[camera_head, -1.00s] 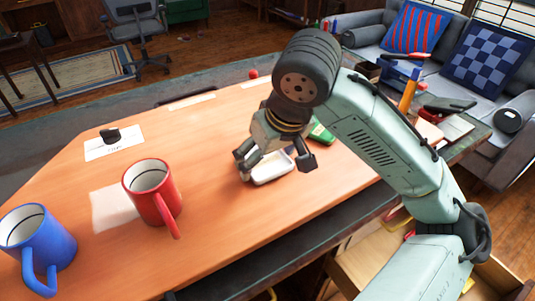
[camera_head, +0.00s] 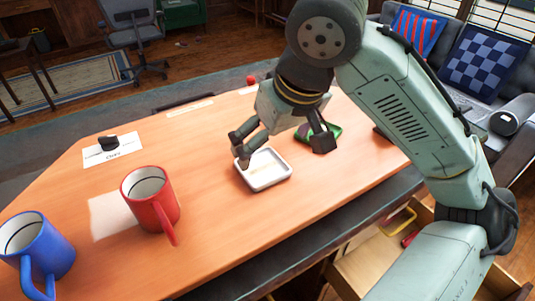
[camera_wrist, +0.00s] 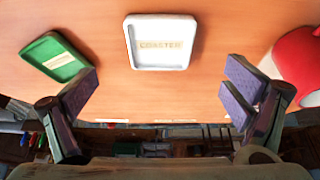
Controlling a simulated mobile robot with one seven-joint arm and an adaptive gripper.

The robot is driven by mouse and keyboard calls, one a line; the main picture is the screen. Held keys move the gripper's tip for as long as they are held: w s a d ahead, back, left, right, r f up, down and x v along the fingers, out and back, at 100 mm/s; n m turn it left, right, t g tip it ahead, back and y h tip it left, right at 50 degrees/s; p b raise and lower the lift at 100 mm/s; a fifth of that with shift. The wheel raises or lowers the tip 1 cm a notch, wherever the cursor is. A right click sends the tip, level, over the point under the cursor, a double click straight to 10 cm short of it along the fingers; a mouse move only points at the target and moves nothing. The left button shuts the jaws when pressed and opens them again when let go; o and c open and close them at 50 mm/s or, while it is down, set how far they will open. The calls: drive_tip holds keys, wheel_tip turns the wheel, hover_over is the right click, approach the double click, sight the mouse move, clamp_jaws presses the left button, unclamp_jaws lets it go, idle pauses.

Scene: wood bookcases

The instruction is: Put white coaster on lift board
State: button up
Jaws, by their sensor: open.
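The white coaster (camera_head: 263,183) is a shallow square tray lying flat on the wooden table. In the wrist view the coaster (camera_wrist: 160,60) shows a "COASTER" label, at the top centre, between and beyond my fingers. My gripper (camera_head: 283,149) is open and empty, its fingers spread above and just behind the coaster in the head view. In the wrist view my gripper (camera_wrist: 160,92) has its fingers wide apart, touching nothing. I cannot tell which thing is the lift board.
A green coaster (camera_wrist: 55,60) lies beside the white one. A red mug (camera_head: 150,199) and a blue mug (camera_head: 36,246) stand to the left. A pale sheet (camera_head: 107,216) lies beside the red mug. A white card (camera_head: 113,150) with a black object lies farther back.

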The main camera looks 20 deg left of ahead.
drive_tip(key=shift+v, duration=2.35)
drive_tip(key=shift+a, duration=0.1)
